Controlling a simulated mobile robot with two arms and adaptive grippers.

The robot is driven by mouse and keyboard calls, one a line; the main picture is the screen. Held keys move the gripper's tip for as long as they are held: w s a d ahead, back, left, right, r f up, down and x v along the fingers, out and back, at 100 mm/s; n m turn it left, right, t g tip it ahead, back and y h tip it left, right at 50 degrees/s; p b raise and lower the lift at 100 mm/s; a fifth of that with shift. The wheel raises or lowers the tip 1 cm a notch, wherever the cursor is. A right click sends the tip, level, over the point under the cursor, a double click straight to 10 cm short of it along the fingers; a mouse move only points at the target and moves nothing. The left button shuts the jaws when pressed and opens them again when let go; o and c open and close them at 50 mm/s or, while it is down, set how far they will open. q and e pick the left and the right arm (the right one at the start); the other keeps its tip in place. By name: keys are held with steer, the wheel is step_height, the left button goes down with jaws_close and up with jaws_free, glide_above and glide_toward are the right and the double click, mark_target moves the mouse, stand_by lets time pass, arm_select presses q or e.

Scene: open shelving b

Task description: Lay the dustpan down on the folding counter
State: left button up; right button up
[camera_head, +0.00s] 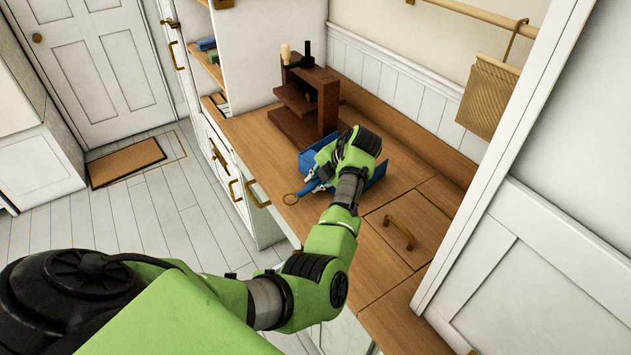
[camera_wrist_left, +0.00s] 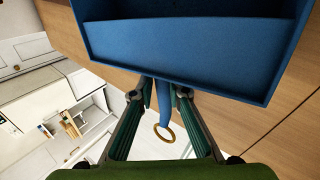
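The blue dustpan (camera_head: 376,176) is at the wooden counter (camera_head: 262,137), its tray partly hidden behind my left gripper. Its handle points left in the head view and ends in a brass ring (camera_head: 290,199). I cannot tell whether the pan touches the wood. In the left wrist view, the dustpan's tray (camera_wrist_left: 190,50) fills the top and the ring (camera_wrist_left: 164,133) hangs below. My left gripper (camera_head: 322,180) has its fingers on both sides of the handle, close against it; the fingertips also show in the left wrist view (camera_wrist_left: 162,94). My right gripper is out of view.
A dark brown wooden rack (camera_head: 305,105) stands on the counter just behind the dustpan. A panel with a brass handle (camera_head: 400,232) lies in the nearer counter top. A white panel (camera_head: 540,240) bounds the right, with a woven dustpan-like item (camera_head: 487,98) hanging above.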

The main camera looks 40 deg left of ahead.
arm_select(q)
steer(key=o, duration=0.4)
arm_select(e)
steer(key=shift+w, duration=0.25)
arm_select(q)
steer(key=shift+v, duration=4)
